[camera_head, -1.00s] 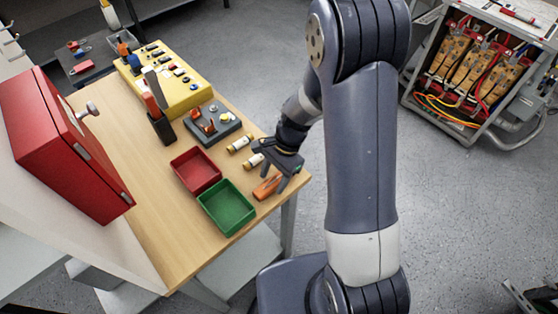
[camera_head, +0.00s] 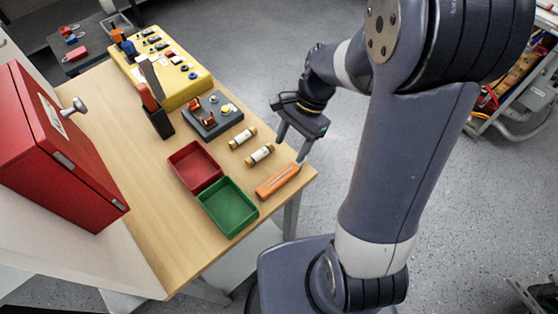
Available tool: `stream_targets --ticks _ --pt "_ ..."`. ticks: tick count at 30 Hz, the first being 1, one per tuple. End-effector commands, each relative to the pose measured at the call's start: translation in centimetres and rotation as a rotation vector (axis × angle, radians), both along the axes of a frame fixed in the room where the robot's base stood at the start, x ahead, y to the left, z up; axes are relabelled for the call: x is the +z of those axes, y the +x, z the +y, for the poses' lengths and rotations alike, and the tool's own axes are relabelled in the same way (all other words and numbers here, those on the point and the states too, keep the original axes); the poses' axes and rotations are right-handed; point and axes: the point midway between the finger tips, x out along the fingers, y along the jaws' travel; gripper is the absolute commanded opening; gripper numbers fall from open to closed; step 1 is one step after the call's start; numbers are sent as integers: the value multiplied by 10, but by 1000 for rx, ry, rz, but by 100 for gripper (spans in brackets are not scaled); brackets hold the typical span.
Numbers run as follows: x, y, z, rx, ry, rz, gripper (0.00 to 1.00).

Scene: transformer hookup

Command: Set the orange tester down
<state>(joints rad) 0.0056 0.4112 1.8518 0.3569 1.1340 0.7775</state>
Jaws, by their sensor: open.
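The orange tester (camera_head: 276,182) lies flat on the wooden table (camera_head: 148,205), near its front right corner and just right of the green tray. My gripper (camera_head: 290,151) is open and empty. It is above the table's right edge, up and to the right of the tester. One finger reaches down in the picture close to the tester's upper right end. I cannot tell whether that finger touches it.
The green tray (camera_head: 228,207) and red tray (camera_head: 195,165) are empty. Two cylindrical fuses (camera_head: 251,146) lie behind the tester. A grey block (camera_head: 212,117), a yellow panel (camera_head: 168,75) and a red cabinet (camera_head: 60,150) stand further back and left.

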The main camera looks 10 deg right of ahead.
Motion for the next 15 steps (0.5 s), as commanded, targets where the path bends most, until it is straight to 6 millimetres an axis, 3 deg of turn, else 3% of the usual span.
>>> stream_targets --ticks 6,15 --pt "-33 -10 11 2 0 4 56" --pt "-55 -16 19 2 0 4 56"
